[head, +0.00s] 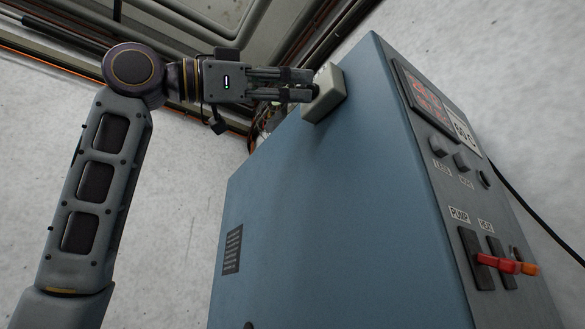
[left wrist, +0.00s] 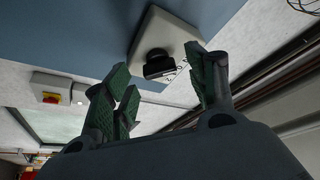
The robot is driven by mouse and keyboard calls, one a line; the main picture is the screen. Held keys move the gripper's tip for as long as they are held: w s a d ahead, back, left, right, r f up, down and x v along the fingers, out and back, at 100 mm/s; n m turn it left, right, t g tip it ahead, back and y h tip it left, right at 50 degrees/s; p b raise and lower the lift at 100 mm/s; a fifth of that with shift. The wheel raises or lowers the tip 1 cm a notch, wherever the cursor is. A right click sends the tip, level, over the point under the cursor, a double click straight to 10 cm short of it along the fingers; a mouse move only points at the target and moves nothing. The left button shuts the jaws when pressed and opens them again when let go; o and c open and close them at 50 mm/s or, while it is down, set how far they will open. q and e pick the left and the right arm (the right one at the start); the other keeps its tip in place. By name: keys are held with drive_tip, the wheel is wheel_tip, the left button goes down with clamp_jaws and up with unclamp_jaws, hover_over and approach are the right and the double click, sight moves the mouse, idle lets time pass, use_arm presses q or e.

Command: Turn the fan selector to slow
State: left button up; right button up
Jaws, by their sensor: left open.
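The fan selector is a black knob (left wrist: 157,64) on a pale box (left wrist: 170,38). The box (head: 326,95) is fixed to the side of a blue cabinet (head: 310,180). In the head view the knob is largely hidden by my left fingers. My left gripper (head: 305,85) points right at the box, its fingertips close to the knob's side. In the left wrist view the left gripper (left wrist: 158,78) is open, with green-padded fingers to either side of the knob. I cannot tell whether they touch it. The markings beside the knob are too small to read. My right gripper is not in view.
The cabinet's front has a red display (head: 424,100), small knobs (head: 461,161) and red-levered switches (head: 497,264) labelled PUMP and HEAT. In the left wrist view a red and yellow switch (left wrist: 51,98) sits on a pale box. Pipes and cables run behind the gripper.

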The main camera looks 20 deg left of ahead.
use_arm(q)
drive_tip(key=shift+w+d+r, duration=0.1)
drive_tip(key=shift+w+d, duration=0.15)
drive_tip(key=shift+d, duration=0.05)
drive_tip(key=c, duration=1)
drive_tip(key=shift+m+g, duration=0.4)
drive_tip(key=shift+m, duration=0.4)
drive_tip(key=shift+r+m+g, duration=0.15)
drive_tip(key=shift+m+g, duration=0.55)
drive_tip(key=shift+m, duration=1.1)
drive_tip(key=shift+r+m+g+y, duration=0.1)
drive_tip(key=shift+m+g+y, duration=0.2)
drive_tip(key=shift+m, duration=0.8)
drive_tip(key=shift+m+g+y, duration=0.2)
drive_tip(key=shift+m+y, duration=0.2)
drive_tip(key=shift+m, duration=0.7)
